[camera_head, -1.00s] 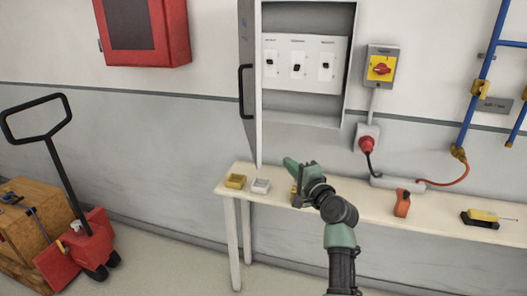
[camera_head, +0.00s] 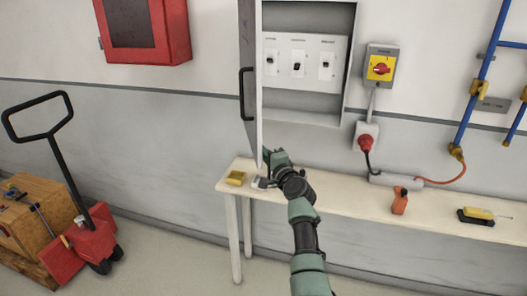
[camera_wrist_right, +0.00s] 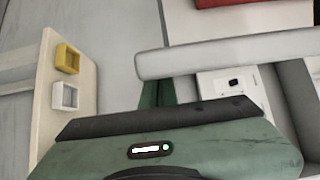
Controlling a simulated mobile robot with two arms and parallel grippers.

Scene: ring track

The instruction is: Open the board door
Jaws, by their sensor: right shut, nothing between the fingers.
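The board door (camera_head: 249,75) stands swung out from the grey board (camera_head: 305,103), seen nearly edge-on at the board's left side. Its black handle (camera_head: 245,94) faces left. The open board shows a white panel with three switches (camera_head: 298,63). My right gripper (camera_head: 268,155) is shut and empty at the door's lower end, on the board side. In the right wrist view the door's pale edge (camera_wrist_right: 235,57) crosses just past the green fingers (camera_wrist_right: 155,93), and their tips are partly hidden; I cannot tell whether they touch it. My left gripper is not in view.
A narrow table (camera_head: 340,199) runs below the board. It holds a yellow tray (camera_head: 236,178), a white tray (camera_head: 258,183), an orange tool (camera_head: 400,201) and a yellow-black tool (camera_head: 477,215). A red pallet truck (camera_head: 90,238) stands at left. A red cabinet (camera_head: 143,30) hangs left of the door.

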